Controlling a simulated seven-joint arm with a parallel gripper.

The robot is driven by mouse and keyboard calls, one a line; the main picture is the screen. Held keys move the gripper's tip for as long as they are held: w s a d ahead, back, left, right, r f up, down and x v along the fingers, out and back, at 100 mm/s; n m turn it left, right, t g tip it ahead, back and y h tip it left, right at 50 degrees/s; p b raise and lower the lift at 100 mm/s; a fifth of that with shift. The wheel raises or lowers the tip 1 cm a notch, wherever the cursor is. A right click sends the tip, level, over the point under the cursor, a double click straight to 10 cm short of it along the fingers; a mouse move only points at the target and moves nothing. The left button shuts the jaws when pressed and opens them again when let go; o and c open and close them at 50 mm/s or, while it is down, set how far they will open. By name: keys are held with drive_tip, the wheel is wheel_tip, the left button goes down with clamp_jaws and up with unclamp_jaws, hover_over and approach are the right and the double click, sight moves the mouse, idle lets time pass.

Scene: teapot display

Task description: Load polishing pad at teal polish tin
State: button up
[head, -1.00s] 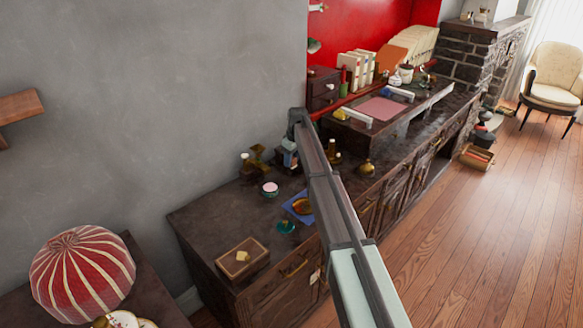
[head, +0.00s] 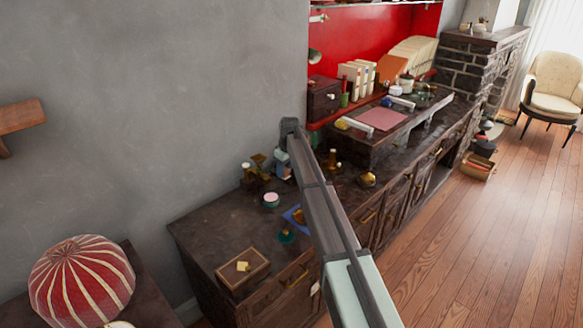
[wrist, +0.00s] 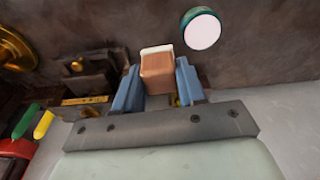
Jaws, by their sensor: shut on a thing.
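My gripper (wrist: 158,82) is shut on a polishing pad (wrist: 157,70), a brown wooden block with a pale pad face at its far end. A blue finger presses each side of it. In the head view my gripper (head: 283,168) hangs over the back of the dark cabinet top, and the pad cannot be made out there. The teal polish tin (wrist: 201,29) shows its round, pale pinkish top and teal rim, ahead and right of the pad in the wrist view, apart from it. In the head view the tin (head: 271,199) stands on the cabinet, below and left of my gripper.
Small brass items (head: 256,166) stand by the wall near my gripper. A small teal object (head: 286,236), a blue mat (head: 291,215) partly behind my arm and a wooden tray (head: 230,278) lie nearer the front. Bare cabinet top (head: 220,230) lies left of the tin.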

hover_over(270, 196)
drive_tip(key=shift+s+d+f, duration=0.1)
drive_tip(key=shift+s+f, duration=0.05)
drive_tip(key=shift+f, duration=1.35)
drive_tip(key=shift+s+d+f, duration=0.1)
drive_tip(key=shift+f, duration=1.4)
drive_tip(key=shift+f, duration=0.6)
drive_tip(key=shift+r, duration=0.15)
wheel_tip(270, 196, up, 7)
idle(1.2)
idle(0.5)
